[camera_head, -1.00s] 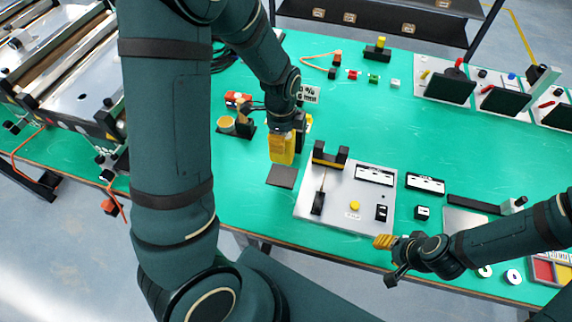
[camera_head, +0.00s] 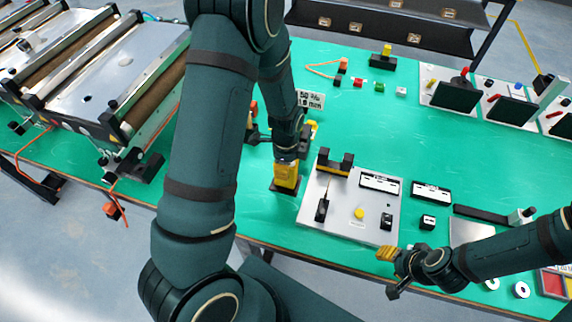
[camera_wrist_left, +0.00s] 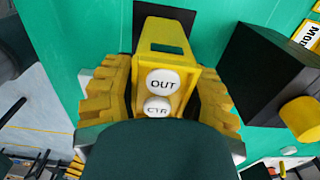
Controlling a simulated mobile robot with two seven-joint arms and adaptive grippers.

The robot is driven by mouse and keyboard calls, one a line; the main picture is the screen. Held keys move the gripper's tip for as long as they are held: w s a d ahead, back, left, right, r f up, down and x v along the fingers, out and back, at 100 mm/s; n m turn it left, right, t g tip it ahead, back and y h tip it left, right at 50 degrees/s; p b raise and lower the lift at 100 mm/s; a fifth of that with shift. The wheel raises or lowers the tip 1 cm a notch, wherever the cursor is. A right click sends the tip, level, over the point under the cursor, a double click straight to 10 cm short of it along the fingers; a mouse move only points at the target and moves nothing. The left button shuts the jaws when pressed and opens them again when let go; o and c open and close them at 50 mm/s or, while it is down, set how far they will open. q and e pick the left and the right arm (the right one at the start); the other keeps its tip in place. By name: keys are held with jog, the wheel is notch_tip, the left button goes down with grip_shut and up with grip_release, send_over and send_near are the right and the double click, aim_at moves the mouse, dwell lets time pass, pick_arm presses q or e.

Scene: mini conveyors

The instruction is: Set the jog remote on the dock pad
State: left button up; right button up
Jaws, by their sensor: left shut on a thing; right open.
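The jog remote is a yellow box with white round buttons, one marked OUT; it shows in the left wrist view (camera_wrist_left: 165,65) and in the head view (camera_head: 286,176). My left gripper (camera_wrist_left: 158,95) is shut on it, with a yellow ribbed finger on each side. The dock pad is a dark flat square on the green table; in the head view the pad (camera_head: 284,188) is mostly covered by the remote. A dark patch, likely the pad, shows beyond the remote in the wrist view (camera_wrist_left: 165,14). I cannot tell whether they touch. My right gripper (camera_head: 386,254) is open and empty near the table's front edge.
A grey panel (camera_head: 340,222) with a yellow button and a black-and-yellow holder (camera_head: 334,163) stands right of the pad. Mini conveyors (camera_head: 95,75) are at the left. Labelled plates and black screens (camera_head: 456,95) line the right back.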

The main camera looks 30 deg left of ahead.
pick_arm(q)
jog(key=shift+f, duration=0.15)
pick_arm(e)
jog(key=shift+f, duration=0.15)
pick_arm(q)
jog(key=o, duration=1.3)
jog(key=shift+c, duration=0.2)
jog(key=shift+r, duration=0.3)
pick_arm(e)
jog(key=shift+r, duration=0.25)
jog(key=shift+r+p, duration=0.8)
pick_arm(q)
notch_tip(320, 180, up, 12)
jog(key=shift+s+f, duration=0.1)
jog(key=shift+f, duration=0.1)
pick_arm(e)
jog(key=shift+s, duration=0.1)
